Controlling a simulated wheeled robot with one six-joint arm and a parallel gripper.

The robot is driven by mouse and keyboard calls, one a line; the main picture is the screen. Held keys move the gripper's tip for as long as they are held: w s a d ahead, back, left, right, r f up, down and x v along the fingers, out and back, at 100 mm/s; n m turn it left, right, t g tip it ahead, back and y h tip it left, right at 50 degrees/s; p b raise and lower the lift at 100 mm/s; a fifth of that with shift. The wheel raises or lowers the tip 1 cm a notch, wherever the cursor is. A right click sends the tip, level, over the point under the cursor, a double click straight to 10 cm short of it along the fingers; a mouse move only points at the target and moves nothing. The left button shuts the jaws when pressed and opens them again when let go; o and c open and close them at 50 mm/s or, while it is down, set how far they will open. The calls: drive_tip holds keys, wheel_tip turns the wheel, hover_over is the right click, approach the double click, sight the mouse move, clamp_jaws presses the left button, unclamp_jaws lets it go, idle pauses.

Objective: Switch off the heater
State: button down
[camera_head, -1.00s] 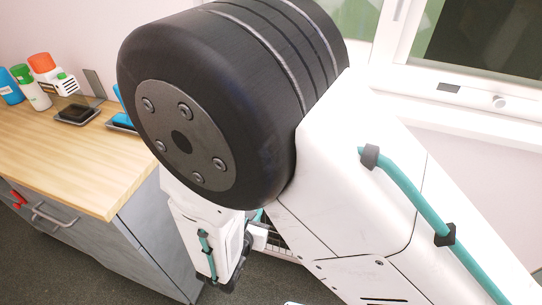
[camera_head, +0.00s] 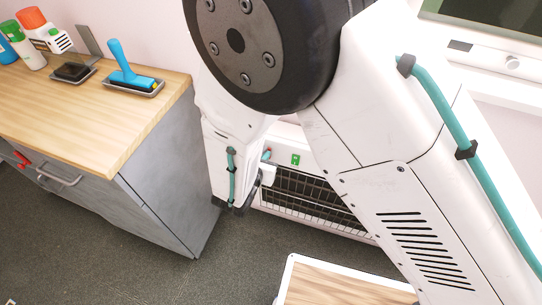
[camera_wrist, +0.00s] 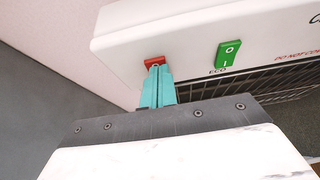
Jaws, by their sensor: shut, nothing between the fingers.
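The heater is a white unit with a dark grille (camera_head: 315,191), low against the wall in the head view and partly behind my arm. Its white casing (camera_wrist: 190,30) fills the upper wrist view. A red switch (camera_wrist: 154,62) sits on the left of its front. A green rocker switch (camera_wrist: 229,54) marked ECO sits to the right, and also shows in the head view (camera_head: 295,159). My gripper (camera_wrist: 157,70) is shut, its teal fingers together and empty. The fingertips are at the red switch and cover its lower part. I cannot tell whether they touch it.
A wooden-topped grey cabinet (camera_head: 150,108) stands left of the heater. A blue-handled brush (camera_head: 126,72), a dark block on a tray (camera_head: 72,72) and bottles are on it. A wood-topped white-edged surface (camera_head: 335,284) is at the bottom. Dark floor (camera_head: 225,265) lies between.

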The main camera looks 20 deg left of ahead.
drive_tip(key=shift+r, duration=0.1)
drive_tip(key=shift+r, duration=0.7)
drive_tip(key=shift+s, duration=0.15)
drive_tip(key=v, duration=1.3)
drive_tip(key=shift+r, duration=0.4)
